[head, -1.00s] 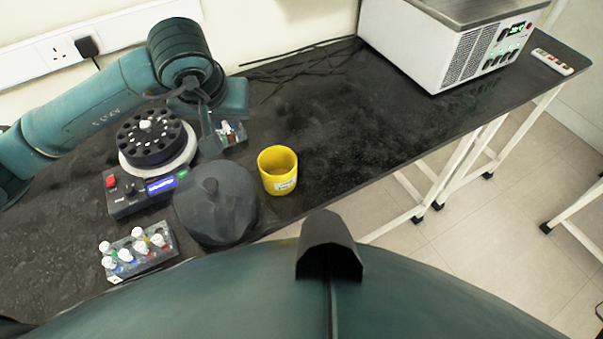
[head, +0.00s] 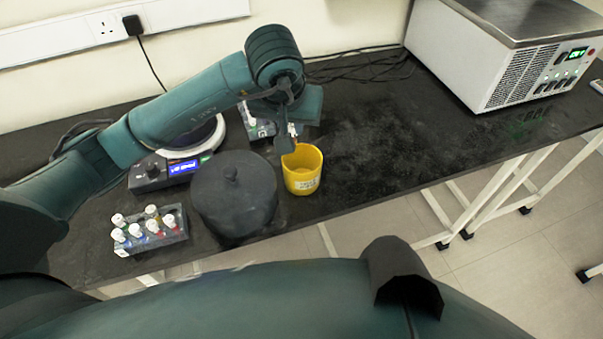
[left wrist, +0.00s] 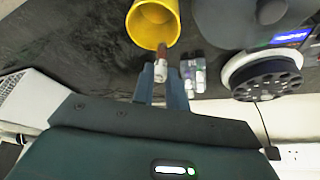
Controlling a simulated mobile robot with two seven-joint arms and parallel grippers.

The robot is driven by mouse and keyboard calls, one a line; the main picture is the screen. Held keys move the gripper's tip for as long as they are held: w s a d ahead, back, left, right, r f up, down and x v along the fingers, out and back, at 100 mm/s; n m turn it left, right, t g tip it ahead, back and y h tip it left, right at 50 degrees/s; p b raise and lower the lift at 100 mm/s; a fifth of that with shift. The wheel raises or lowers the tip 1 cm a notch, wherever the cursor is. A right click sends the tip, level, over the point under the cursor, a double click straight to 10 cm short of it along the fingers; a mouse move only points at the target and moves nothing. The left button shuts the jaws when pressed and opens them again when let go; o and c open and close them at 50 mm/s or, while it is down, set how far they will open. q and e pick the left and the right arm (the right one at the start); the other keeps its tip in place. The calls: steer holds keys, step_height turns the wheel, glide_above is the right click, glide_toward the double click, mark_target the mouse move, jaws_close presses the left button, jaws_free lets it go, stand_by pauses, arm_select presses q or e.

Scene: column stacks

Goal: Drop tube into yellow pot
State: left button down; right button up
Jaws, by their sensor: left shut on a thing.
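The yellow pot (head: 303,178) stands upright on the black bench near its front edge; it also shows at the top of the left wrist view (left wrist: 140,28). My left gripper (head: 287,140) is just behind the pot's back rim. It is shut on a small tube (left wrist: 161,58) with a white end held between the fingers and a reddish-brown end pointing toward the pot. In the left wrist view the tube's far end appears at the pot's rim; I cannot tell whether it is over the opening. My right gripper is not in view.
A round dark lid (head: 233,195) with a knob sits left of the pot. A rack of capped tubes (head: 150,230) is at the front left. A centrifuge (head: 180,165) is partly hidden behind my left arm. A white machine (head: 480,65) stands back right. The bench right of the pot is clear.

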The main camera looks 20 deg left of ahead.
arm_select(q)
steer(key=shift+f, duration=0.15)
steer(key=c, duration=1.3)
jaws_free()
steer(key=shift+s+r, duration=0.1)
steer(key=shift+r, duration=0.4)
steer(key=shift+v, duration=6.1)
steer(key=shift+s, duration=0.1)
